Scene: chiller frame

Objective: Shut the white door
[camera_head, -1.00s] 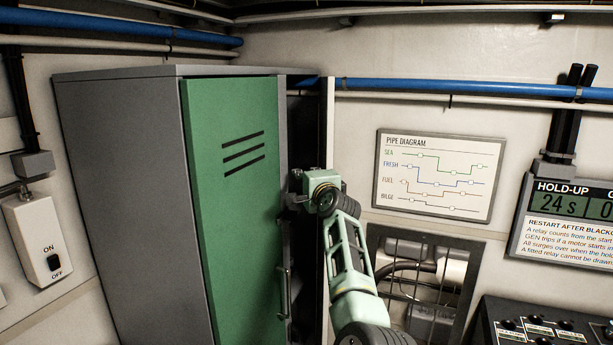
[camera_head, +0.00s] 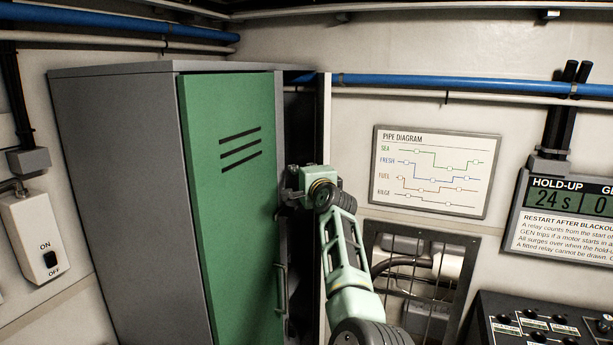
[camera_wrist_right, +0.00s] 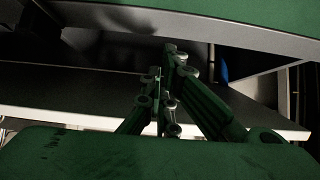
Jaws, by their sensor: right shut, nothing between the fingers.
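A tall grey locker (camera_head: 115,200) stands at the left in the head view. Its green door (camera_head: 225,190) has three dark slots and a handle, and appears slightly ajar. To its right is a dark opening, bounded by a narrow pale upright strip (camera_head: 326,120). The strip may be a white door seen edge-on; I cannot tell. My right gripper (camera_head: 289,197) is at this opening, close to the green door's free edge; contact is unclear. In the right wrist view its fingers (camera_wrist_right: 164,75) are shut and empty, near pale panel edges. My left gripper is not in view.
A pipe diagram (camera_head: 436,171) hangs on the right wall above a barred recess (camera_head: 415,275). A console (camera_head: 540,320) stands at the lower right, below a hold-up display (camera_head: 570,210). A blue pipe (camera_head: 450,86) runs along the wall.

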